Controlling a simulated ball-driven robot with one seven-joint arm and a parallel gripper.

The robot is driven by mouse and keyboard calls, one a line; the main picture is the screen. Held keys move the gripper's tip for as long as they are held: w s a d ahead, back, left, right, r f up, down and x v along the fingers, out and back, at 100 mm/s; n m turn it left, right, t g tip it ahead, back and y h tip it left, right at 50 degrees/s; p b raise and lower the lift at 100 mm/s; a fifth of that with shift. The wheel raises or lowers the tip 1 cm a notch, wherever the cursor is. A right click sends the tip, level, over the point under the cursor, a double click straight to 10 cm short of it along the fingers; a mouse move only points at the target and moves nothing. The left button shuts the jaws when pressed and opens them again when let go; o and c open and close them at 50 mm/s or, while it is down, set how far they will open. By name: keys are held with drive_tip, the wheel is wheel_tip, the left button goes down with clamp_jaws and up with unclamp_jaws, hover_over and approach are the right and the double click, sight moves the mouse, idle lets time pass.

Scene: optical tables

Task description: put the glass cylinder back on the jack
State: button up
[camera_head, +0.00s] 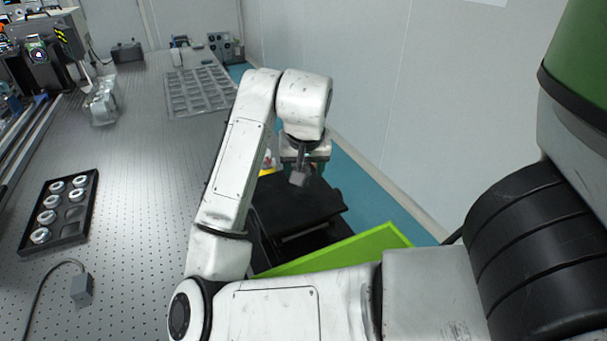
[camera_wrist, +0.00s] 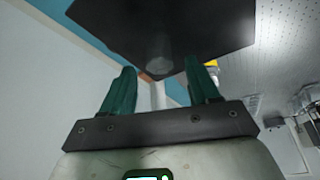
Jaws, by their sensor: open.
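My gripper (camera_wrist: 160,66) is open, its two green fingers apart, and it also shows small and partly hidden below my wrist in the head view (camera_head: 304,158). A grey, faceted, see-through shape (camera_wrist: 159,54), probably the glass cylinder, shows just beyond the fingertips in the wrist view, against a dark square plate (camera_wrist: 205,22). I see a gap on both sides of it and no clear contact with the fingers. A black flat surface (camera_head: 282,192) lies under my gripper in the head view. I cannot tell whether the plate is the top of the jack.
A lime green panel (camera_head: 345,250) stands at the front of the black surface. The perforated optical table (camera_head: 140,170) is on the left, with a black tray (camera_head: 72,236) of round parts and a grey connector block (camera_head: 82,290). A wall (camera_head: 350,70) closes off the right.

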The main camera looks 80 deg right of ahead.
drive_tip(key=v, duration=0.8)
drive_tip(key=shift+p, duration=0.4)
drive_tip(key=shift+s, duration=0.1)
